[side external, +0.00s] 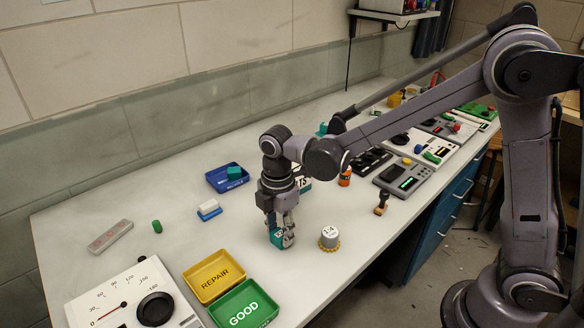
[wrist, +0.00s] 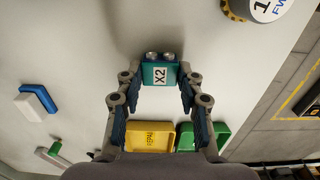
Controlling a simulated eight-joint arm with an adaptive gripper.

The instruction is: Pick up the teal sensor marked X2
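The teal sensor marked X2 (wrist: 160,75) shows its white label in the wrist view, with two round metal studs on its far edge. It also shows low under my gripper in the side view (side external: 276,238), partly hidden by the fingers. My gripper (wrist: 160,82) points down with one finger on each side of the sensor; the tips appear to press its sides with no clear gap. The sensor is at or very near the bench top; I cannot tell whether it touches.
A round 1:4 part with a yellow toothed rim (side external: 329,238) stands just right of my gripper. A yellow REPAIR tray (side external: 190,281) and green GOOD tray (side external: 276,312) lie in front. A blue tray (side external: 214,184) holds another teal block.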

